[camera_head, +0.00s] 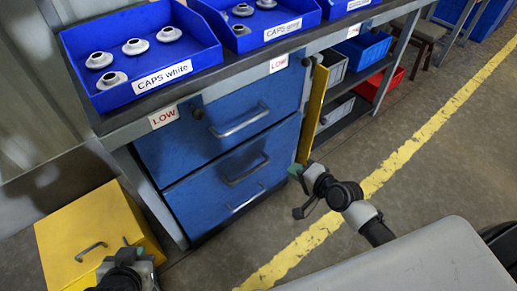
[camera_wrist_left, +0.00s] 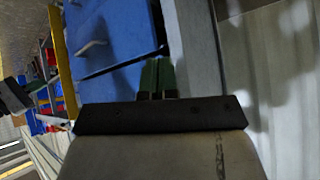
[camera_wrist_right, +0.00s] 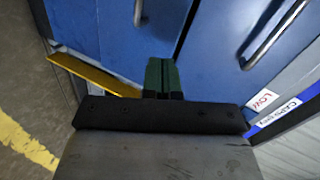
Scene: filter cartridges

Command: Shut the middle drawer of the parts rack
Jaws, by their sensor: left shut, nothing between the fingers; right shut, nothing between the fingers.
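The parts rack has blue drawer fronts under the bench top. The middle drawer (camera_head: 214,183) has a bar handle and sits below the top drawer (camera_head: 205,124). Its front looks nearly flush with the others; I cannot tell whether a small gap is left. My right gripper (camera_head: 296,172) is shut and empty, near the right edge of the drawer fronts. In the right wrist view its green fingertips (camera_wrist_right: 161,75) point at the blue fronts, contact unclear. My left gripper (camera_head: 128,256) is shut and empty at lower left; its fingertips (camera_wrist_left: 157,75) show before the blue rack in its wrist view.
A yellow cabinet (camera_head: 75,232) stands on the floor at left, close to my left gripper. A yellow panel (camera_head: 313,112) stands upright beside the drawers. Blue cap bins (camera_head: 150,85) sit on the bench top. Floor with a yellow line (camera_head: 395,160) is open at right.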

